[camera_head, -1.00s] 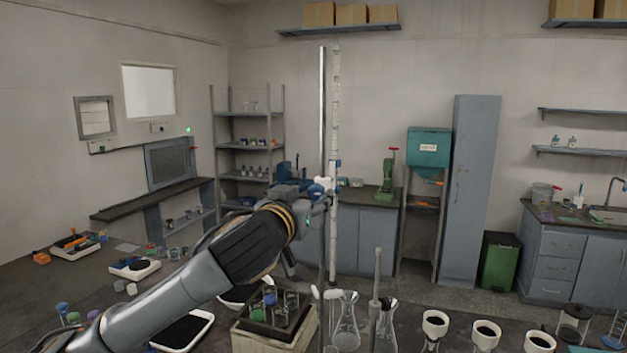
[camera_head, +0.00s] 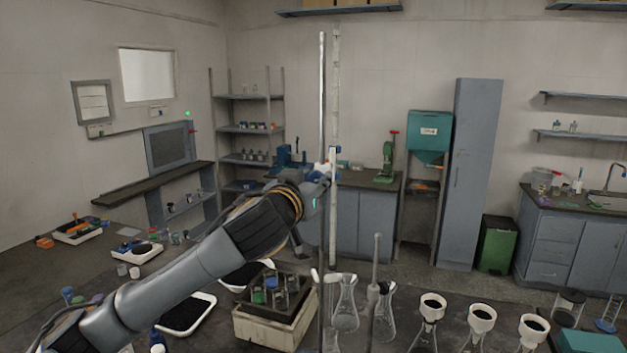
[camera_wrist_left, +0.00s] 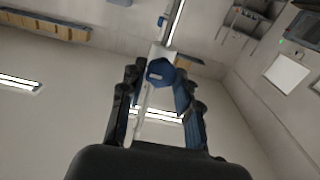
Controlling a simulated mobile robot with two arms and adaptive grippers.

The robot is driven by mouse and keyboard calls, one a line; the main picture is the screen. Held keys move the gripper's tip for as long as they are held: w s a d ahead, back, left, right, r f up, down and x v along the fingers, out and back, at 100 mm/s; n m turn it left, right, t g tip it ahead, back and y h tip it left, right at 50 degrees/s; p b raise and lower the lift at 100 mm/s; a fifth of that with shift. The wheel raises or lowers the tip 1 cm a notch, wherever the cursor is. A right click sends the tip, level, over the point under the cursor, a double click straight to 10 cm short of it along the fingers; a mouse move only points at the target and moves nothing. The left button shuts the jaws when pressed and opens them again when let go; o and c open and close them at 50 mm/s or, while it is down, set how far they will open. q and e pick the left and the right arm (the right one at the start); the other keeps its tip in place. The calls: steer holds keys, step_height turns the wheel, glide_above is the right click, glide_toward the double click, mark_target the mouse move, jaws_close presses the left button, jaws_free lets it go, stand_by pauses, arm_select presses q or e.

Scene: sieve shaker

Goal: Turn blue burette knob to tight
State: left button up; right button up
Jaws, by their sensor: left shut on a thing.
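The burette (camera_head: 334,110) is a thin white upright tube beside a shiny metal stand rod (camera_head: 322,90). My left gripper (camera_head: 316,174) reaches in from the left at the height of a white clamp piece and blue parts beside the tube. In the left wrist view the blue burette knob (camera_wrist_left: 160,73) sits between the dark fingertips of my left gripper (camera_wrist_left: 158,84), which is shut on it. The white burette body passes behind the knob. In the head view the knob is mostly hidden by the gripper. My right gripper is not in view.
Below the arm stand a crate with small jars (camera_head: 275,328), glass flasks (camera_head: 345,305) and a grey rod (camera_head: 377,265). Several white-topped flasks (camera_head: 482,315) stand at the right. Dishes and scales (camera_head: 136,254) are on the left bench. The space around the upper burette is clear.

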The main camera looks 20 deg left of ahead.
arm_select(q)
steer(key=shift+m, duration=0.3)
steer(key=m, duration=0.2)
steer(key=shift+m, duration=0.3)
steer(key=m, duration=0.5)
steer(key=shift+d, duration=0.1)
steer(key=m, duration=0.4)
steer(key=shift+m, duration=0.4)
steer(key=m, duration=0.4)
steer(key=shift+f+m, duration=0.15)
steer(key=shift+m, duration=0.25)
steer(key=o, duration=1.1)
